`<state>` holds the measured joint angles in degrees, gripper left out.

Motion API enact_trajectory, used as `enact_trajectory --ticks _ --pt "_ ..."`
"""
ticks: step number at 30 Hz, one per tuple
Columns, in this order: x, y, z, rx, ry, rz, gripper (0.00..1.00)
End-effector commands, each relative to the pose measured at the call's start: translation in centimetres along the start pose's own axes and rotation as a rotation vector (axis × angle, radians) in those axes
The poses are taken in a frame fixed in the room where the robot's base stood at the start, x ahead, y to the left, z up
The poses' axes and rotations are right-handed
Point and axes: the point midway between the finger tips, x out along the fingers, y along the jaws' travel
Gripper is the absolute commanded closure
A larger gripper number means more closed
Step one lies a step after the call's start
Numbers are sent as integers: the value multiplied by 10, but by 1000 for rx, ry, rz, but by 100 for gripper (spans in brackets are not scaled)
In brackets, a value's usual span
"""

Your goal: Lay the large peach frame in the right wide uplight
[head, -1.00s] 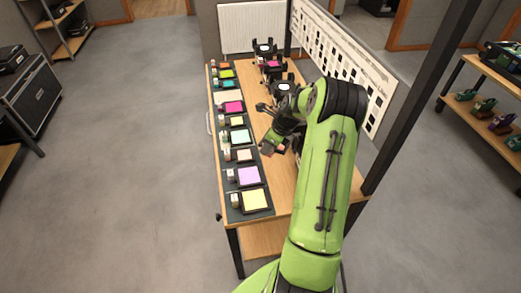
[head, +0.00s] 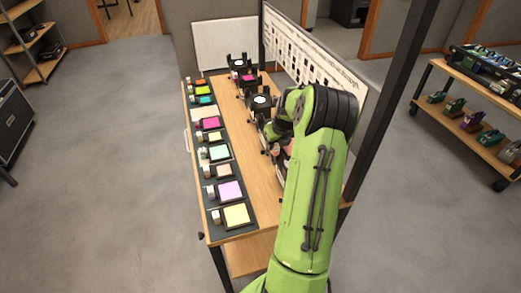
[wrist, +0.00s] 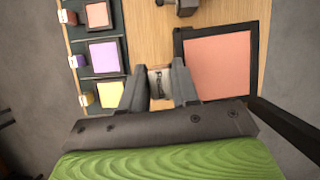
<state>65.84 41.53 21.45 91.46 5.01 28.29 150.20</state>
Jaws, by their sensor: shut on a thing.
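The large peach frame (wrist: 220,62) is a dark-rimmed square with a peach sheet, at the right of the wrist view. My gripper (wrist: 159,69) is shut on the pale grip block (wrist: 160,83) at the frame's left side. In the head view, a sliver of peach (head: 286,146) shows beside my green arm, which hides most of the gripper. Black uplights stand along the table's right side, one of them with a white face (head: 262,101). Whether an uplight lies under the held frame is hidden, so I cannot tell which one is the right wide uplight.
A row of coloured frames in dark trays lines the table's left side, with yellow (head: 237,215) and lilac (head: 230,191) nearest. A perforated white board (head: 315,62) and a black post (head: 395,95) stand to the right. Bare wood (head: 240,150) runs between.

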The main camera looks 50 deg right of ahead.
Motion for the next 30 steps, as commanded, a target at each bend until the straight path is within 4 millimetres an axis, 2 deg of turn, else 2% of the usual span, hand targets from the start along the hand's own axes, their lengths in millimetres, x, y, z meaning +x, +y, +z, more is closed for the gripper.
enact_trajectory --ticks 2,5,21,30 --pt "-4 -10 0 64 -1 -28 100" --pt "-4 -13 -1 89 -1 -37 100" --pt "44 -12 -21 85 -1 -36 100" --pt "47 -12 -22 84 -1 -36 100"
